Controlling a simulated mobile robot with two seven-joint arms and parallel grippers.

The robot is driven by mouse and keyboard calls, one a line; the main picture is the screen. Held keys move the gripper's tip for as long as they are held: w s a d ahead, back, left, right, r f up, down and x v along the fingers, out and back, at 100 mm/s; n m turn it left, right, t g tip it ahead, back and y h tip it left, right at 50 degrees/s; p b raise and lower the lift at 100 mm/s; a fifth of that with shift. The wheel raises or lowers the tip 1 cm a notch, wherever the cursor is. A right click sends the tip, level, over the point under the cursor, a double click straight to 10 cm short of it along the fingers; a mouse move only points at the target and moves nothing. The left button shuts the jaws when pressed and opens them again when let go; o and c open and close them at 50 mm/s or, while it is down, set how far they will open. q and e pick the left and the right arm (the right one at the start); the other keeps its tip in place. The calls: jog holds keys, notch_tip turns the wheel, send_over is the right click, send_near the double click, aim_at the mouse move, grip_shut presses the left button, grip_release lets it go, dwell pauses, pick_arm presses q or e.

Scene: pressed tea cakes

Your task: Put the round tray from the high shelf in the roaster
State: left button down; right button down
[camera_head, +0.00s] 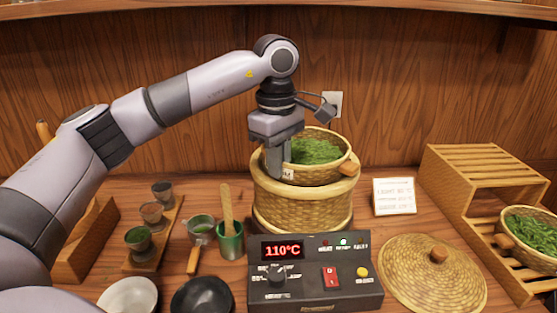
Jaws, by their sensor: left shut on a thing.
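The round tray (322,179) is a woven basket with green leaves in it and a wooden handle on its right. My left gripper (278,163) points down and is shut on the tray's left side. The tray is at the top opening of the roaster (303,208), a woven drum with a thick rim. I cannot tell whether the tray rests on the roaster or hangs just above it. The slatted wooden shelf (480,168) stands at the right, its top level empty. My right gripper is not in view.
A second leaf tray (535,255) sits lower on the shelf. The woven lid (425,285) lies right of the control box (347,294), which reads 110°C. A small sign (394,196) stands behind. Cups (138,238), a green holder (230,246) and bowls (128,293) crowd the left.

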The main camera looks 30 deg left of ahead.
pick_arm(q)
jog(key=shift+f, duration=0.25)
jog(key=c, duration=1.4)
grip_release()
jog(key=shift+o, duration=1.2)
jog(key=shift+w+f, duration=0.1)
jog(key=shift+f, duration=0.1)
jog(key=r, duration=0.6)
jog(key=shift+s+r, duration=0.15)
jog(key=shift+s, duration=0.05)
jog(key=shift+w+r, duration=0.15)
jog(key=shift+r, duration=0.5)
